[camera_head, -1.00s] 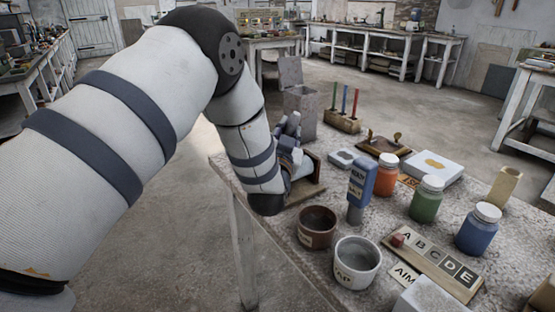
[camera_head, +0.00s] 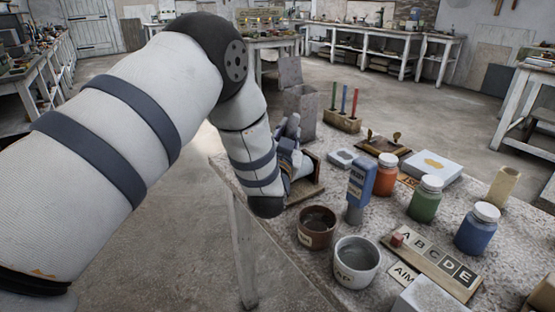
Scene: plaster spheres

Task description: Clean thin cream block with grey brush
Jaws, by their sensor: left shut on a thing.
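A thin pale cream block (camera_head: 447,170) with an ochre smear on its top lies flat toward the back right of the table. My left gripper (camera_head: 291,150) is at the table's left end, beside a wooden stand (camera_head: 307,192), well apart from the block. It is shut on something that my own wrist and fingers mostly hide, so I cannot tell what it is. I cannot make out a grey brush for certain. A small light grey block (camera_head: 344,158) with a darker top lies between the gripper and the cream block. My right gripper is out of view.
A blue stamp-like thing (camera_head: 360,185), a brown pot (camera_head: 317,228) and a white pot (camera_head: 356,265) stand near the front. Orange (camera_head: 387,175), green (camera_head: 426,201) and blue (camera_head: 476,232) jars and a letter board (camera_head: 462,285) fill the right side. A grey bin (camera_head: 301,105) stands behind.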

